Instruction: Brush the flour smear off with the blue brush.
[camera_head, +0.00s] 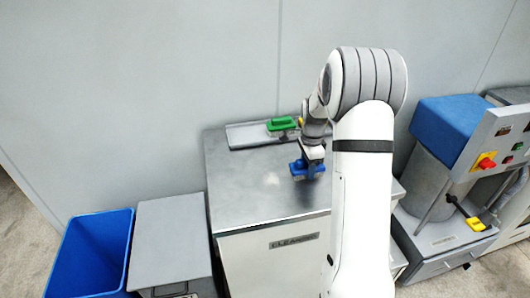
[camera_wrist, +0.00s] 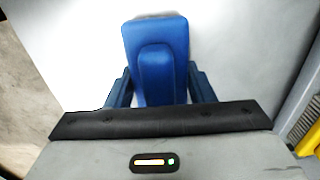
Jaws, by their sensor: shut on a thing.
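The blue brush (camera_wrist: 155,50) is held between the two fingers of my gripper (camera_wrist: 160,90), which is shut on it. In the head view the blue brush (camera_head: 298,168) is at or just above the steel cabinet top, right of its middle; I cannot tell whether it touches. My gripper (camera_head: 314,160) hangs above it, pointing down. A faint pale flour smear (camera_head: 271,179) shows on the steel top (camera_head: 240,195), a little left of the brush. No smear can be made out in the wrist view.
A green brush (camera_head: 281,123) lies on a grey rack (camera_head: 245,136) at the back edge, with something yellow beside it. A blue bin (camera_head: 90,255) and a grey box (camera_head: 170,240) stand left. A machine with a blue hood (camera_head: 448,122) stands right.

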